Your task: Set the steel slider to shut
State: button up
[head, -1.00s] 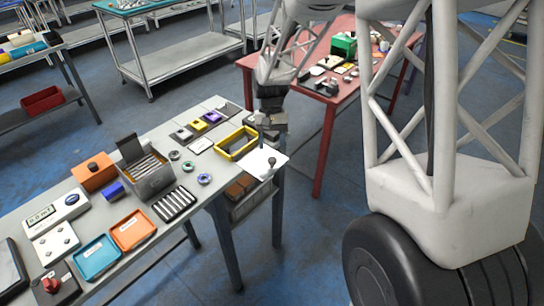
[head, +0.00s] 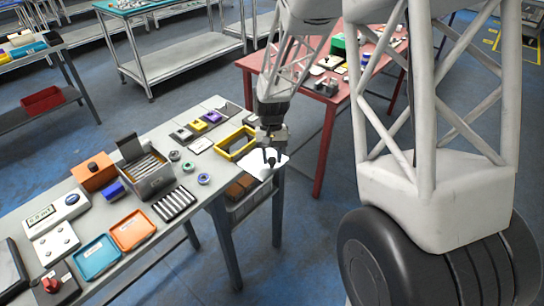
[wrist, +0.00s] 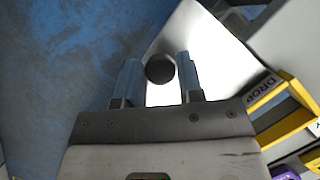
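The steel slider (wrist: 175,32) shows as a bright, pale plate at the bench's right end. In the head view the plate (head: 267,169) is partly covered by my gripper. A dark round knob (wrist: 160,68) stands on it. My gripper (wrist: 159,70) is over the plate with its two fingers apart, one on each side of the knob. Small gaps seem to show between knob and fingers; contact is hard to tell. In the head view my gripper (head: 270,158) is low over the plate. How far the slider is open cannot be told.
A yellow-rimmed tray (head: 222,145), labelled DROP in the wrist view (wrist: 262,97), is close to the plate. A steel box with a raised lid (head: 152,185), a slotted rack (head: 174,204) and small round pieces lie further left. Floor is free beyond the bench end.

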grip_shut()
jog(key=shift+w+a, duration=1.45)
jog(key=shift+w, duration=0.05)
jog(key=shift+o, duration=2.4)
grip_release()
jog(key=shift+r, duration=0.1)
jog(key=v, duration=0.7)
jog(key=shift+r, duration=0.3)
jog(key=shift+w, duration=0.15)
jog(key=shift+c, duration=0.5)
